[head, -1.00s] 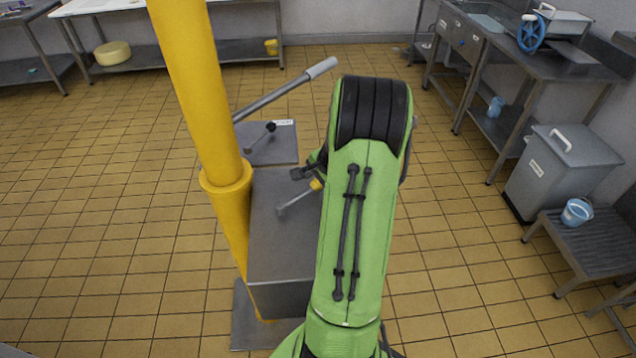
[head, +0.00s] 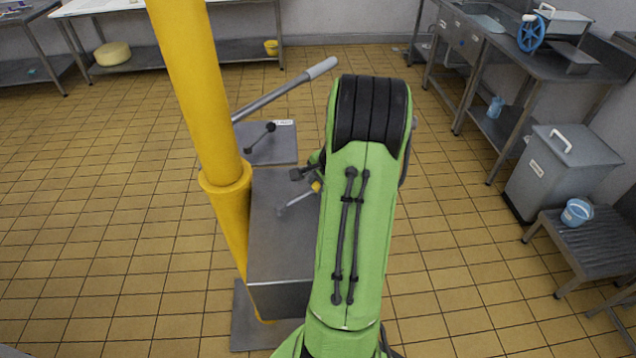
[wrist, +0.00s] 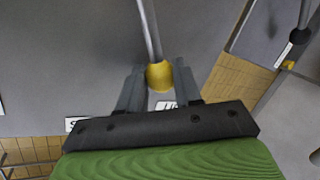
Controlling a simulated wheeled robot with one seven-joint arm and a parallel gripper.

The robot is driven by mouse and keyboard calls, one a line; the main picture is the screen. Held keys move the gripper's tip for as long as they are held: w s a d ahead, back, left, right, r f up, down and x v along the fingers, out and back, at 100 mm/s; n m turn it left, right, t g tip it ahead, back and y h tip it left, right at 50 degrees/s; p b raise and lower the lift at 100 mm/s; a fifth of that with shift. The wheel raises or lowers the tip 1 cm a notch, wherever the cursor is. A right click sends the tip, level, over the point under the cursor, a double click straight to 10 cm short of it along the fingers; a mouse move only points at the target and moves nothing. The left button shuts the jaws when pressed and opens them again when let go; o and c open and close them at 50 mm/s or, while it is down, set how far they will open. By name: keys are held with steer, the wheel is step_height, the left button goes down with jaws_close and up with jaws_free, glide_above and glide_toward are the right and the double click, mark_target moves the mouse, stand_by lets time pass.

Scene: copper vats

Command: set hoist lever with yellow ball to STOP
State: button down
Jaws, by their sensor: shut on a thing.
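The hoist lever (head: 297,200) is a grey rod on top of the grey metal box (head: 283,241). Its yellow ball (head: 316,187) shows just left of my arm. In the wrist view the yellow ball (wrist: 159,76) sits between the two fingers of my gripper (wrist: 160,84), which is shut on it. The rod runs up from the ball. A white label reading "LI" (wrist: 165,105) shows partly behind the right finger. Another label starting with "S" (wrist: 75,124) is at lower left, mostly covered by my gripper's body.
A yellow post (head: 208,120) stands close left of the box. Behind the box are a lever with a black ball (head: 261,137) and a long bar with a pale grip (head: 320,68). A grey bin (head: 563,170) and a slatted bench (head: 590,245) stand at right. Tiled floor is free around.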

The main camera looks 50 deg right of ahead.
steer(key=s+a+m+b, duration=0.1)
steer(key=s+m+h, duration=0.1)
steer(key=s+m, duration=0.1)
steer(key=shift+a+g+b, duration=0.3)
steer(key=shift+a+b, duration=0.1)
steer(key=shift+s+a+m+g+h+b, duration=0.2)
steer(key=shift+s+a+m+h+b, duration=0.25)
steer(key=shift+m, duration=0.35)
steer(key=shift+s+a+m+g+h+b, duration=0.2)
steer(key=shift+s+a+m, duration=0.35)
steer(key=shift+m, duration=0.25)
steer(key=c, duration=0.8)
jaws_free()
steer(key=p+v, duration=0.3)
steer(key=v, duration=1.3)
steer(key=shift+d, duration=0.1)
